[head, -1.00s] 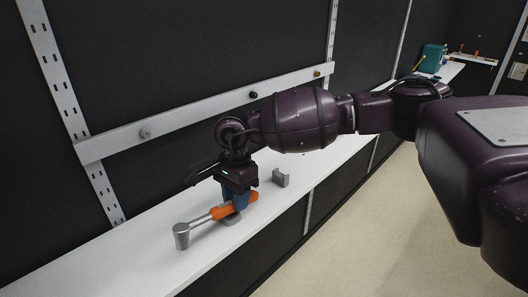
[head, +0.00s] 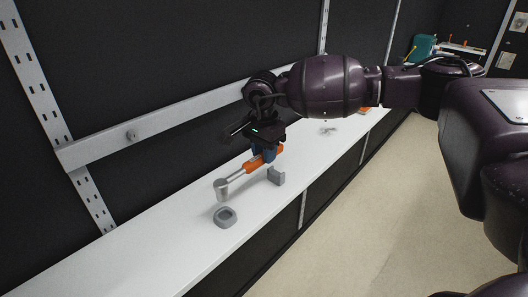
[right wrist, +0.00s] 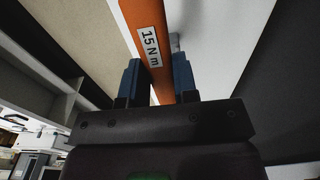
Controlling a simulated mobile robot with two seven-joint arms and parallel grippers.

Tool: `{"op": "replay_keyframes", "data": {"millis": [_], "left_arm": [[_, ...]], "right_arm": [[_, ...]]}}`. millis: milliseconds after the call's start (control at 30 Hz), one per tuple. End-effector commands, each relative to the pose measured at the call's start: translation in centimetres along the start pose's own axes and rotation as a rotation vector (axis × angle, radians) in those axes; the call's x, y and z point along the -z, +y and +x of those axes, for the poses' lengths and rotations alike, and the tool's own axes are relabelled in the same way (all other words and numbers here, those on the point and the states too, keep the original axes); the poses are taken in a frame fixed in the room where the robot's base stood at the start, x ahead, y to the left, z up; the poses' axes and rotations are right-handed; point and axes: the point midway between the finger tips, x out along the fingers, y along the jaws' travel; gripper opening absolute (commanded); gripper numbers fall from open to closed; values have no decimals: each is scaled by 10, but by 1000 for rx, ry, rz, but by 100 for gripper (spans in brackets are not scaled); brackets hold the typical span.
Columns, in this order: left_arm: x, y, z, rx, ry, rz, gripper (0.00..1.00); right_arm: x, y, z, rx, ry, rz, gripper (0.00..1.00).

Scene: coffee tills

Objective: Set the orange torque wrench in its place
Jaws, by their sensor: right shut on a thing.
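The orange torque wrench (head: 254,164) is in my right gripper (head: 264,154), whose blue fingers are shut on its orange handle. Its grey head (head: 221,190) points to the lower left and appears to be above the white shelf. In the right wrist view the handle, labelled "15 N m" (right wrist: 152,46), runs between the blue fingers (right wrist: 160,82). A grey ring-shaped holder (head: 225,217) sits on the shelf just below the wrench head, apart from it. A grey notched cradle (head: 276,177) stands below and to the right of the handle. My left gripper is not in view.
The narrow white shelf (head: 165,245) runs along a dark wall. A grey rail (head: 170,126) with a knob (head: 131,135) is fixed above it. A small grey item (head: 328,131) and an orange item (head: 364,110) lie farther along. The near left shelf is clear.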

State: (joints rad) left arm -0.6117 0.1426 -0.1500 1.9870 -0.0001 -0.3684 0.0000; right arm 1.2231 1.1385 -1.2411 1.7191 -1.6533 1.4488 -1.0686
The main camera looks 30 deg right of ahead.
Motion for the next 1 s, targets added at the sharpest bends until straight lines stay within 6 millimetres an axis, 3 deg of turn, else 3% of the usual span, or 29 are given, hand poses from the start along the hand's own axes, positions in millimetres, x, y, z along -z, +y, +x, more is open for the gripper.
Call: {"op": "replay_keyframes", "data": {"millis": [600, 1000], "left_arm": [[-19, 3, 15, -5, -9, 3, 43], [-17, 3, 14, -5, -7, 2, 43]], "right_arm": [[-2, 0, 44, 0, -1, 0, 0], [-3, 0, 44, 1, -1, 0, 0]]}}
